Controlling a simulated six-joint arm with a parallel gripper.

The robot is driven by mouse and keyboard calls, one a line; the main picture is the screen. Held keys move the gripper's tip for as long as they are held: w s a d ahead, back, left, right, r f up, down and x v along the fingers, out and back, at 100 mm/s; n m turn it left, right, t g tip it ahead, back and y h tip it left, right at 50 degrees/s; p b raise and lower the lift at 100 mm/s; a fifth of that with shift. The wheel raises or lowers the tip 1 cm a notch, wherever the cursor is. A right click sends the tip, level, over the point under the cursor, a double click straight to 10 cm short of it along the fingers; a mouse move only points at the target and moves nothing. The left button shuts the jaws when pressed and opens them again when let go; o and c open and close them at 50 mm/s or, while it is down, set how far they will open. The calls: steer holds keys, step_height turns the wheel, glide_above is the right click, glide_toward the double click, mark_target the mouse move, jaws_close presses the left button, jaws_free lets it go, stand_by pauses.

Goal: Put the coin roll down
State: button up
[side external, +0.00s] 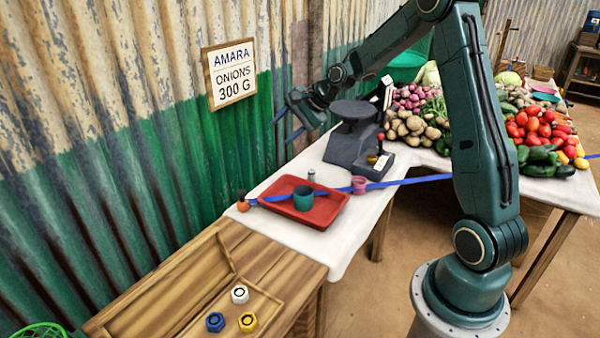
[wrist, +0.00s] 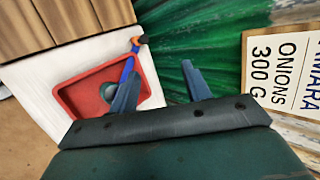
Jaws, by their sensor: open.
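My gripper (side external: 283,126) is open with nothing between its fingers, up in the air near the corrugated wall, left of the scale. The wrist view also shows the fingers (wrist: 160,70) spread apart. A small grey cylinder (side external: 311,175), possibly the coin roll, stands upright at the far side of the red tray (side external: 334,212); I cannot tell whether it is on the tray or behind it. A teal cup (side external: 303,199) stands in the tray. The tray (wrist: 72,104) and cup (wrist: 107,92) show in the wrist view, the cup partly behind a finger.
A dark scale (side external: 354,147) stands behind the tray, with vegetables beyond. A blue strap (side external: 410,181) crosses the tray area. A pink cup (side external: 359,185) is right of the tray, an orange-brown object (side external: 243,204) left. Several coloured nuts lie in a wooden tray (side external: 170,290) in front.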

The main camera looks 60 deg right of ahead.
steer(key=s+a+r+n+g+h, duration=0.1)
steer(key=s+a+r+n+g, duration=0.1)
steer(key=s+a+r+n, duration=0.95)
steer(key=s+a+n, duration=0.3)
steer(key=s, duration=0.7)
steer(key=s+a+f+n+h, duration=0.1)
steer(key=s+a+n, duration=0.2)
steer(key=s, duration=0.8)
steer(key=shift+s+a+f+g+h, duration=0.15)
steer(key=shift+a+f+g+h, duration=0.15)
steer(key=shift+g, duration=0.1)
steer(key=shift+o, duration=0.4)
